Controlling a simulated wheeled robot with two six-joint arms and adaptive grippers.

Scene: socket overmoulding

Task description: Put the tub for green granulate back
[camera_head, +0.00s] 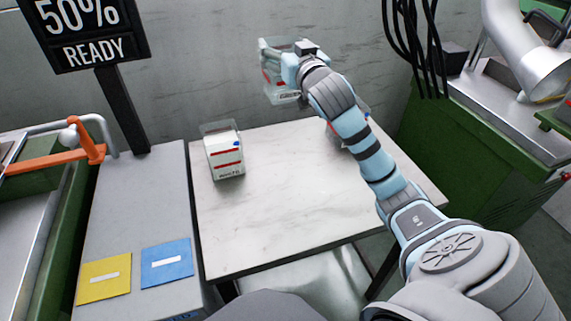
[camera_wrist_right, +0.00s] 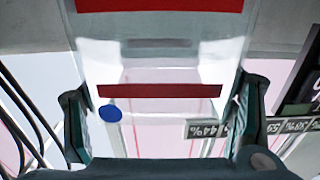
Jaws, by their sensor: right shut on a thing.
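My right gripper (camera_head: 290,62) is shut on a clear tub (camera_head: 284,94) and holds it up beyond the back edge of the white table. In the right wrist view the tub (camera_wrist_right: 160,72) fills the space between the two dark fingers (camera_wrist_right: 163,112). It is see-through, with red bands and a blue dot on its wall, and looks empty. I see no green granulate in it. In the head view its upper part is partly hidden by the gripper. My left gripper is not in view.
A white-filled tub (camera_head: 225,157) with red bands stands at the table's (camera_head: 280,225) back left. Another object (camera_head: 363,106) is mostly hidden behind my right arm. Yellow (camera_head: 104,281) and blue (camera_head: 167,264) cards lie on the grey surface left. The table's middle is clear. A green machine (camera_head: 470,150) stands right.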

